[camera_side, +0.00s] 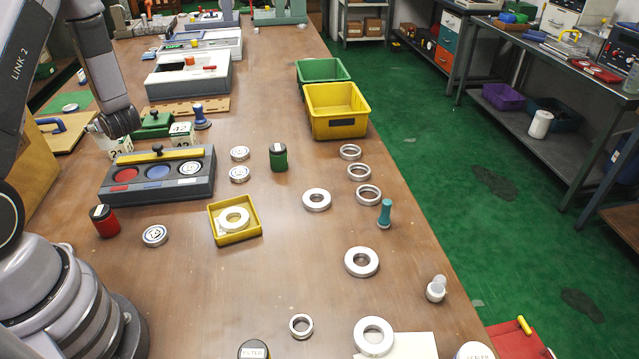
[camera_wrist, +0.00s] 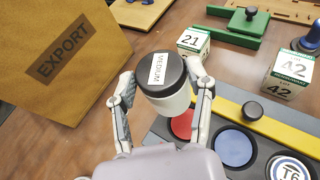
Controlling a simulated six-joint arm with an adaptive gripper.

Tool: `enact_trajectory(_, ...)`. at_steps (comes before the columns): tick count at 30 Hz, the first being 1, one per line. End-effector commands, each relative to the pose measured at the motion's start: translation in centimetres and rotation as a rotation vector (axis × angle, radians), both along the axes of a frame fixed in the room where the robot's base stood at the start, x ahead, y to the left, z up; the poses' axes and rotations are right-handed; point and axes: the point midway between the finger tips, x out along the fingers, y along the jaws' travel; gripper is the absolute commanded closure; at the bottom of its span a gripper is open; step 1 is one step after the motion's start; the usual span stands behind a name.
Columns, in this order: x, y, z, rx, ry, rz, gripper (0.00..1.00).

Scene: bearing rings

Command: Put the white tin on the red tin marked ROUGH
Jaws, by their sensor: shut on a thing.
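The white tin (camera_wrist: 168,104) has a black lid labelled MEDIUM. In the wrist view my gripper (camera_wrist: 166,90) is shut on it, one finger on each side. The tin is held near the left end of a grey tray; whether it touches anything below is hidden. In the side view the end of my arm is at the upper left, and I cannot make out the held tin clearly. A red tin (camera_side: 106,222) with a black lid stands on the table in front of the tray's left end; its label is too small to read. My gripper is apart from it.
The grey tray (camera_side: 200,190) has red, blue and T6 discs and a yellow bar. Numbered blocks (camera_wrist: 193,41) and an EXPORT box (camera_wrist: 100,95) are close by. A green tin (camera_side: 279,160), a yellow tray (camera_side: 246,237) and several rings lie to the right.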

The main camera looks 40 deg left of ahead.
Motion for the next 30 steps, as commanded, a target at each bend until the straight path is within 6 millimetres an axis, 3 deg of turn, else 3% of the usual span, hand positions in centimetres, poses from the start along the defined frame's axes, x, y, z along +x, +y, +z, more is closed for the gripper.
enact_trajectory(6, -4.7, -3.7, 0.7, 0.001, -0.006, 0.357, 0.89)
enact_trajectory(13, -8.6, -8.2, 1.0, -0.006, -0.008, 0.646, 0.89)
enact_trajectory(19, -9.9, -10.1, 0.5, -0.012, -0.006, 0.75, 0.89)
enact_trajectory(30, -10.1, -10.3, -4.6, -0.011, -0.004, 0.761, 0.89)
